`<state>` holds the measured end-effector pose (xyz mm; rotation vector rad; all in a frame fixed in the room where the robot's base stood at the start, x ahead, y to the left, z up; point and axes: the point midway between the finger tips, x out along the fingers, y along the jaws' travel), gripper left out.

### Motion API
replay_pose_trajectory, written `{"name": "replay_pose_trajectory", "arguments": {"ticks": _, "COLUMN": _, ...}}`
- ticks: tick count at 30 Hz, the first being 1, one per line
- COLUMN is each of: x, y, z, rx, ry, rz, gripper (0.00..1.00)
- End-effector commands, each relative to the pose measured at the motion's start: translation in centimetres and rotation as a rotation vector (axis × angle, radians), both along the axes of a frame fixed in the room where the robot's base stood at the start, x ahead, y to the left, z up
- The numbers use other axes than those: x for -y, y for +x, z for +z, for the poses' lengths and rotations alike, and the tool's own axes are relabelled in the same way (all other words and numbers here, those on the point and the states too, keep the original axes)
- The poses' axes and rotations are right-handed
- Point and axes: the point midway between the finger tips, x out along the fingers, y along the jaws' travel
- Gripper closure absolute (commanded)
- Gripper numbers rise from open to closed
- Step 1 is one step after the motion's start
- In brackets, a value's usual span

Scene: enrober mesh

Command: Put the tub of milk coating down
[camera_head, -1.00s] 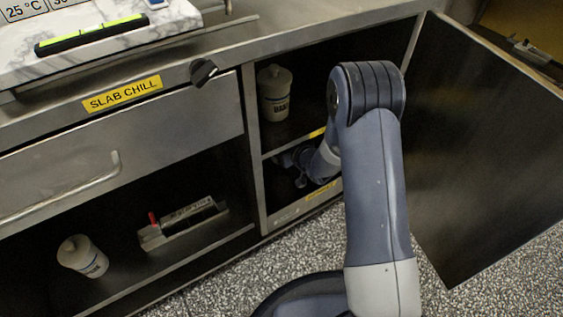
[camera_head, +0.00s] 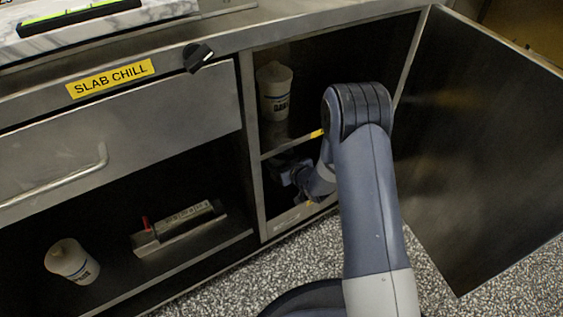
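My gripper (camera_head: 285,172) reaches into the lower part of the open right-hand cupboard, below its middle shelf. My own arm and the shadow cover much of it, and its fingers are too dark to make out. I see no tub for certain in or beside it. A white lidded tub (camera_head: 274,92) stands upright on the upper shelf of that cupboard; its label seems to read DARK. I cannot tell which tub holds milk coating.
The cupboard door (camera_head: 480,150) stands wide open at the right. A metal device with a red knob (camera_head: 179,229) lies on the left lower shelf. Above are a drawer with a bar handle (camera_head: 60,180), a SLAB CHILL label (camera_head: 111,79) and a black knob (camera_head: 198,57).

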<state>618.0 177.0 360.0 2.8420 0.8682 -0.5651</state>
Motion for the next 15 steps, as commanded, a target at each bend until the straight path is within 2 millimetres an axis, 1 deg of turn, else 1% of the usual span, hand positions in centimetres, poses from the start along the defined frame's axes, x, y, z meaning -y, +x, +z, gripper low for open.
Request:
{"name": "replay_pose_trajectory", "arguments": {"ticks": 1, "x": -0.01, "y": 0.04, "z": -0.11, "rx": 0.002, "ry": 0.001, "rz": 0.000, "gripper": 0.73}}
{"name": "replay_pose_trajectory", "arguments": {"ticks": 2, "x": 0.00, "y": 0.00, "z": -0.17, "rx": 0.000, "ry": 0.000, "rz": 0.000, "gripper": 0.32}}
{"name": "replay_pose_trajectory", "arguments": {"ticks": 9, "x": 0.00, "y": 0.00, "z": -0.17, "rx": 0.000, "ry": 0.000, "rz": 0.000, "gripper": 0.12}}
{"name": "replay_pose_trajectory", "arguments": {"ticks": 15, "x": 0.00, "y": 0.00, "z": -0.17, "rx": 0.000, "ry": 0.000, "rz": 0.000, "gripper": 0.11}}
